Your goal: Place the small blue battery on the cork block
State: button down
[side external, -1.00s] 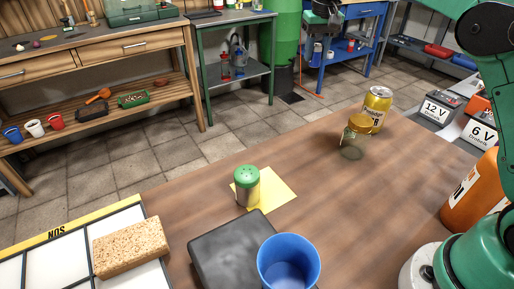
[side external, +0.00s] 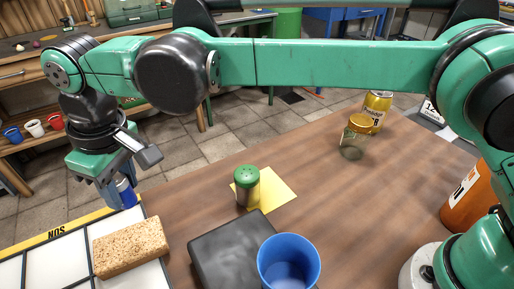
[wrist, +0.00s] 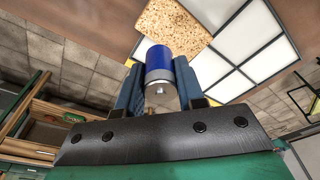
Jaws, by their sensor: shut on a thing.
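The small blue battery (wrist: 158,56) has a blue body and a silver band. My gripper (wrist: 158,68) is shut on it, with one finger on each side in the wrist view. In the side external view my gripper (side external: 118,186) is at the left, and part of the battery (side external: 126,192) shows below it. The speckled tan cork block (side external: 131,247) lies on the white-panelled board at the lower left. The gripper and battery appear above and behind the block, apart from it. In the wrist view the cork block (wrist: 172,24) shows beyond the battery.
The white-panelled board (side external: 62,262) has a yellow edge. A dark block (side external: 222,250), blue cup (side external: 288,262), green-capped shaker (side external: 247,187) on a yellow sheet (side external: 283,184), glass jar (side external: 354,140) and yellow can (side external: 376,108) stand on the brown table. The table's middle is clear.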

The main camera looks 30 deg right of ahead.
aim_at(143, 232)
notch_tip(143, 232, down, 8)
jog(key=shift+s+a+r, duration=0.1)
jog(key=shift+r, duration=0.1)
jog(key=shift+f, duration=0.15)
jog(key=c, duration=0.5)
grip_release()
jog(key=shift+c, duration=0.2)
